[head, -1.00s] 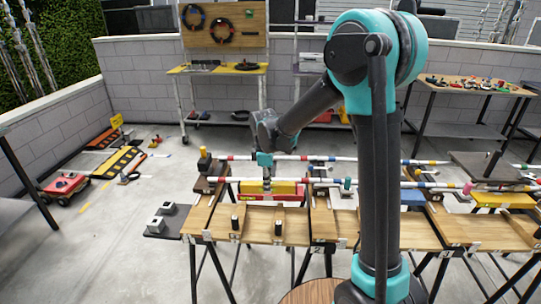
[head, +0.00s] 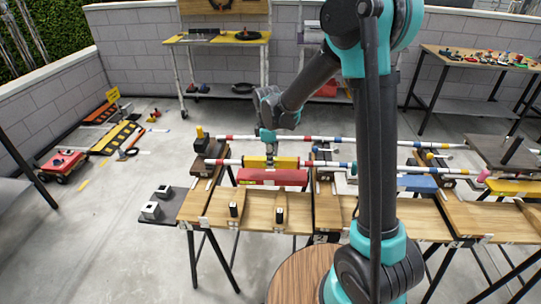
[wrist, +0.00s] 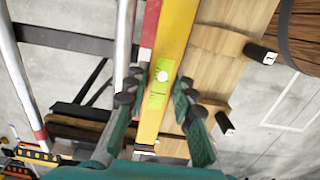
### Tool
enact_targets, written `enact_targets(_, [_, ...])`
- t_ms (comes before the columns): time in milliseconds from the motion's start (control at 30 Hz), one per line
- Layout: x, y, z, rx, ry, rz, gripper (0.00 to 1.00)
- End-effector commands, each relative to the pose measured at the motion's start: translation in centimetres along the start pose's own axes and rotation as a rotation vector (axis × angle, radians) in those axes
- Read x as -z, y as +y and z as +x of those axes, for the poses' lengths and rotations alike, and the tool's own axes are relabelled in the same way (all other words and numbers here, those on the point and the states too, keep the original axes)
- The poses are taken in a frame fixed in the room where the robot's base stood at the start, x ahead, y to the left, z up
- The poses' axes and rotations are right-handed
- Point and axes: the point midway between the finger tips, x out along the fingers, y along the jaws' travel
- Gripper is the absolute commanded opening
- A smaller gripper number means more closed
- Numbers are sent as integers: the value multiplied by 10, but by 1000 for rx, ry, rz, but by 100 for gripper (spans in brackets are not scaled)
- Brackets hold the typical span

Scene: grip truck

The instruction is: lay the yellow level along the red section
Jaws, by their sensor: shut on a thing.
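In the wrist view the level (wrist: 172,40) runs lengthwise between my fingers (wrist: 157,97), with a green vial window showing. My fingers are shut on its two sides. The red section is a long red bar between the wooden boards; in the wrist view a strip of it (wrist: 149,22) shows to the left of the level. The level looks raised above the bar and about parallel to it; the exact gap is hard to tell.
Striped poles (head: 310,138) lie across the supports behind and beside the level. The wooden bench (head: 255,208) in front carries two small dark pegs (head: 280,215). A blue block (head: 417,183) and another yellow piece (head: 510,187) lie farther right.

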Motion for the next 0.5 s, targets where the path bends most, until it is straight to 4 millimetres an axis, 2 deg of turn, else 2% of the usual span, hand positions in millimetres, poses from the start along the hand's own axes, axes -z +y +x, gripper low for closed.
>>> enact_targets(500, [0,0,31,0,0,0,0])
